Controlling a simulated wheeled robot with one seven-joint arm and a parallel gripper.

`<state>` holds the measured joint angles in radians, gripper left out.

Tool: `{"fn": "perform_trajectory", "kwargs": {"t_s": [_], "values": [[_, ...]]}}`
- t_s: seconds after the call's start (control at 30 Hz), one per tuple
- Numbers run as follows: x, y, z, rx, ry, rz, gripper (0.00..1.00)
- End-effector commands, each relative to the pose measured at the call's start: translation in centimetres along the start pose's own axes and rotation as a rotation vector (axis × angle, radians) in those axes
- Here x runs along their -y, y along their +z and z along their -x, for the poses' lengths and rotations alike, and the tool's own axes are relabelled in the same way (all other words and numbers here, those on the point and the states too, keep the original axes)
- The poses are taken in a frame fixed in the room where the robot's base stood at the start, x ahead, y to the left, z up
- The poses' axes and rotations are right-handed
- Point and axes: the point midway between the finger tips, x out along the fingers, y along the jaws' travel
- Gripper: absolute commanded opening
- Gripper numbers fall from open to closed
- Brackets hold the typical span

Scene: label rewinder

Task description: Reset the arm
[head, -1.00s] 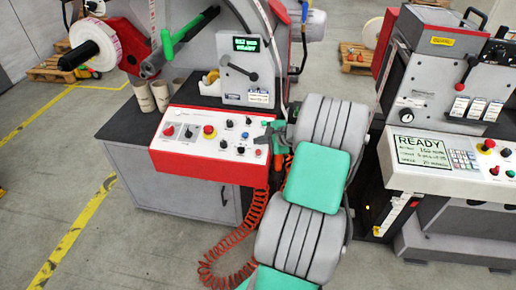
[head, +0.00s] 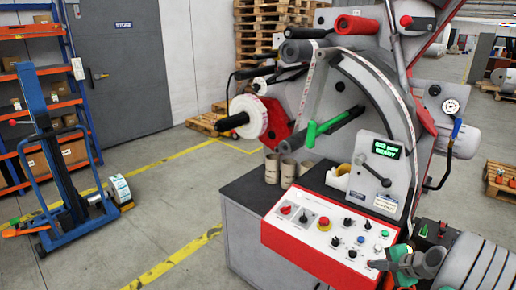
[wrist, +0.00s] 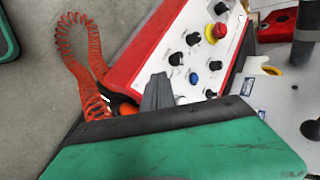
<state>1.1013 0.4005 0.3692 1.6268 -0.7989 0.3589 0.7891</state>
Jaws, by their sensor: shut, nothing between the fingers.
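My gripper (head: 374,265) is at the lower right of the head view, beside the right end of the red and white control panel (head: 283,232). Its dark fingers are shut with nothing between them. In the wrist view the closed fingers (wrist: 158,90) point at the panel face, close to its knobs and buttons. I cannot tell whether they touch it. The green and black casing of my wrist fills the bottom of the wrist view. My grey arm links run off the lower right corner of the head view.
The label rewinder carries a label roll (head: 247,117), a green lever (head: 325,126) and a lit display (head: 386,150). Cardboard cores (head: 271,168) stand on its dark top. A blue pallet lifter (head: 58,170) and shelves are at left. An orange coiled hose (wrist: 72,40) hangs beside the panel.

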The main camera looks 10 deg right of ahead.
Motion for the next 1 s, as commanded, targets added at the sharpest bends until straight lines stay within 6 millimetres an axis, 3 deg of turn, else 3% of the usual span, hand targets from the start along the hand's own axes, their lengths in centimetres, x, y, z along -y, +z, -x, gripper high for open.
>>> {"fn": "perform_trajectory", "kwargs": {"t_s": [0.03, 0.1, 0.2, 0.3, 0.4, 0.53, 0.63, 0.77, 0.9, 1.0], "values": [[-3.4, 1.2, -0.4, 0.035, 0.089, 0.070, 0.00], [-7.7, 3.0, -0.5, 0.092, 0.198, 0.147, 0.00], [-12.7, 5.8, 0.5, 0.181, 0.329, 0.223, 0.00], [-16.4, 8.6, 3.4, 0.265, 0.456, 0.298, 0.00], [-17.6, 12.6, 7.1, 0.354, 0.585, 0.408, 0.00], [-15.9, 17.3, 10.8, 0.398, 0.713, 0.559, 0.00], [-13.2, 20.7, 12.6, 0.361, 0.765, 0.687, 0.00], [-7.0, 25.8, 13.5, 0.264, 0.699, 0.983, 0.00], [0.8, 32.4, 14.2, 0.191, 0.506, 1.302, 0.00], [2.5, 35.9, 14.4, 0.204, 0.433, 1.418, 0.00]]}}
